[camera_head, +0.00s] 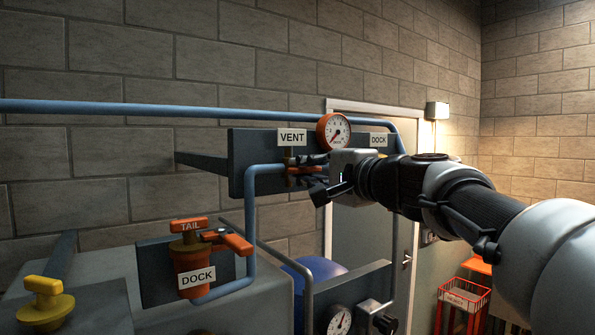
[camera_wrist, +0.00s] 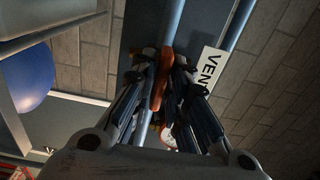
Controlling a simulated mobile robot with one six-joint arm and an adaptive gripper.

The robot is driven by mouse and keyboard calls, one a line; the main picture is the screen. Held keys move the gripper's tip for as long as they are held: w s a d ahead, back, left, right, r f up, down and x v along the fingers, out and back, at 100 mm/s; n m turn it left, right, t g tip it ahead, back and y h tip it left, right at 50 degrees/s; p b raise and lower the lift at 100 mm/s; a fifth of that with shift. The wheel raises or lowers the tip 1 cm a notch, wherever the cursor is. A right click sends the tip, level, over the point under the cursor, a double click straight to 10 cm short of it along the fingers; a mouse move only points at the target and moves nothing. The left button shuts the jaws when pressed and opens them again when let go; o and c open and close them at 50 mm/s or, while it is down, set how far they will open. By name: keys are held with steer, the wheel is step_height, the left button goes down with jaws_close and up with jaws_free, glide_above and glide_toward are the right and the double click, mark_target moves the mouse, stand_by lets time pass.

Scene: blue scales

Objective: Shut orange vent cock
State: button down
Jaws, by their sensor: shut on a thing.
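The orange vent cock (camera_head: 296,170) sits on the blue pipe below the VENT label (camera_head: 292,137), on a dark wall plate. My gripper (camera_head: 318,174) reaches in from the right and is shut on its handle. In the wrist view the orange handle (camera_wrist: 164,68) shows between my two fingers (camera_wrist: 164,88), and the pipe (camera_wrist: 169,20) runs on above it. The handle looks roughly in line with the pipe there. The fingers hide part of the handle and the valve body in both views.
A red-rimmed gauge (camera_head: 334,131) stands just above my gripper, beside a DOCK label (camera_head: 378,139). Lower left is another orange cock (camera_head: 228,240) with TAIL and DOCK labels, and a yellow knob (camera_head: 45,299). A lower gauge (camera_head: 338,320) and red crate (camera_head: 464,296) are below.

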stand_by(0.3)
steer(key=c, duration=1.7)
jaws_free()
steer(key=v, duration=1.2)
